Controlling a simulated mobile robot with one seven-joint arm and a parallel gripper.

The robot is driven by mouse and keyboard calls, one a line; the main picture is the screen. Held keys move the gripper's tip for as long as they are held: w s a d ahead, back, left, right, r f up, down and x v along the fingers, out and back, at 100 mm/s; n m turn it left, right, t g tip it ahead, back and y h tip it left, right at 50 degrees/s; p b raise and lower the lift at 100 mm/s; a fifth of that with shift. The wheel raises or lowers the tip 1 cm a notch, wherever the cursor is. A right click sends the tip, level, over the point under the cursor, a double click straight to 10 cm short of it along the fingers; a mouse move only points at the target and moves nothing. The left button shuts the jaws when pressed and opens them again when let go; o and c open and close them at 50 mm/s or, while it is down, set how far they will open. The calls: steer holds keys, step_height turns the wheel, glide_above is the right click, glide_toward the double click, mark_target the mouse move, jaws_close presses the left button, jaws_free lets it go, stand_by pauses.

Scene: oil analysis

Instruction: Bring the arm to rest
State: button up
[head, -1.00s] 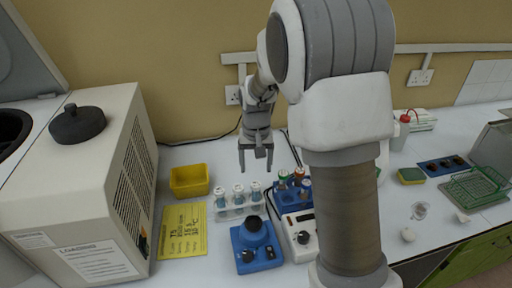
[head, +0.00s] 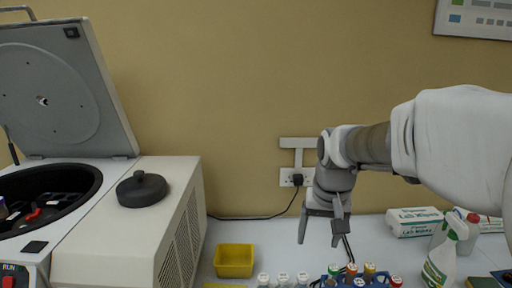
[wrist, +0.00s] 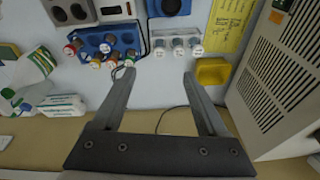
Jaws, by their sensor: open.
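My gripper (head: 323,224) is in the middle right of the head view, pointing down above the bench near the wall. Its two fingers are apart. In the wrist view my gripper (wrist: 158,75) also shows open, with nothing between the fingers. A white rack of capped tubes (wrist: 178,46) and a blue rack of tubes (wrist: 105,45) lie beyond the fingertips in that view. My arm comes in from the right side of the head view.
A centrifuge (head: 130,220) with its lid raised stands at the left. A yellow tray (head: 234,261) sits beside it. A spray bottle (head: 443,252) and a lab wipes pack (head: 413,221) stand at the right. The wall is close behind my gripper.

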steer(key=s+r+n+t, duration=0.1)
steer(key=s+r+t, duration=0.1)
steer(key=s, duration=1.6)
steer(key=shift+r+n+t, duration=0.25)
steer(key=shift+n+t, duration=0.15)
steer(key=shift+t, duration=0.1)
